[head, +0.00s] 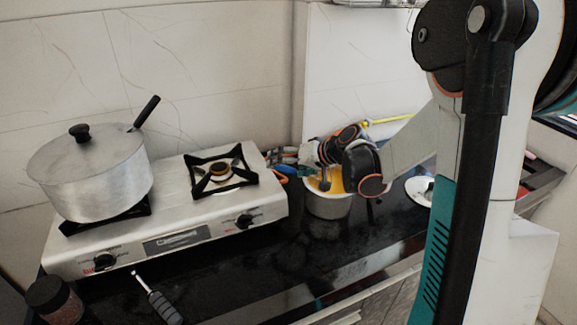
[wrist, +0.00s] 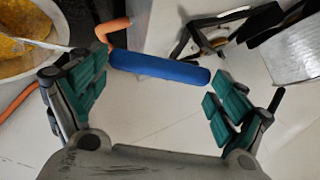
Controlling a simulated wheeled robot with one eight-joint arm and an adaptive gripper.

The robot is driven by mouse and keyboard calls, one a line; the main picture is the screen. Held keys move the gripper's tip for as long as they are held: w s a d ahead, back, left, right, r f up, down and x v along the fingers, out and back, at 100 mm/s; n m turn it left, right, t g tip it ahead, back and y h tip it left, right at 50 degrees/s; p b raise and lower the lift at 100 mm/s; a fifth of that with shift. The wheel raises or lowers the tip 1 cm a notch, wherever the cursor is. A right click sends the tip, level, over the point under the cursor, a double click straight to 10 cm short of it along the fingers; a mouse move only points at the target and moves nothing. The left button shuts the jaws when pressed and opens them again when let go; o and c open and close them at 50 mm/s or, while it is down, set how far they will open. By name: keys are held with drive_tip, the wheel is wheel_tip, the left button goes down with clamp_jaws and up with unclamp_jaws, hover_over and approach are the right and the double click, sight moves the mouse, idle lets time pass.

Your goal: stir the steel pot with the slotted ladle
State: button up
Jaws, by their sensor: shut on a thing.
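A large steel pot (head: 98,180) with a lid and a black knob stands on the left burner of the stove. A black handle (head: 145,112) slants up from its rim. My gripper (head: 300,165) is beside the stove's right end, partly hidden by its own wrist. In the wrist view, a blue handle (wrist: 160,68) with an orange bent end lies lengthwise across between my gripper's teal fingertips (wrist: 155,88), which stand wide apart; contact is hard to see. No slotted ladle head can be made out.
A smaller pot with yellow-orange contents (head: 328,205) stands close under my wrist. The stove's right burner (head: 220,172) is empty. A dark-handled tool (head: 160,303) and a jar (head: 55,300) are on the front counter. A white plate (head: 418,190) is to the right.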

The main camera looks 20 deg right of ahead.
drive_tip(key=shift+s+a, duration=0.4)
drive_tip(key=shift+a, duration=0.35)
drive_tip(key=shift+s+a, duration=0.25)
drive_tip(key=shift+s, duration=0.55)
drive_tip(key=shift+d+f, duration=0.1)
drive_tip(key=shift+d, duration=1)
drive_tip(key=shift+a+n+h+p, duration=0.45)
drive_tip(key=shift+a+n+h, duration=0.25)
drive_tip(key=shift+a+h, duration=0.5)
drive_tip(key=shift+a+f+n+h+b, duration=0.45)
drive_tip(key=shift+f+h+b, duration=0.1)
drive_tip(key=shift+f+h, duration=0.25)
drive_tip(key=shift+a+f+n+h+b, duration=0.35)
drive_tip(key=shift+a+f+h+b, duration=0.15)
drive_tip(key=shift+f+h, duration=0.3)
drive_tip(key=shift+d+r+p, duration=0.1)
drive_tip(key=shift+r+p, duration=1.1)
drive_tip(key=shift+r, duration=0.3)
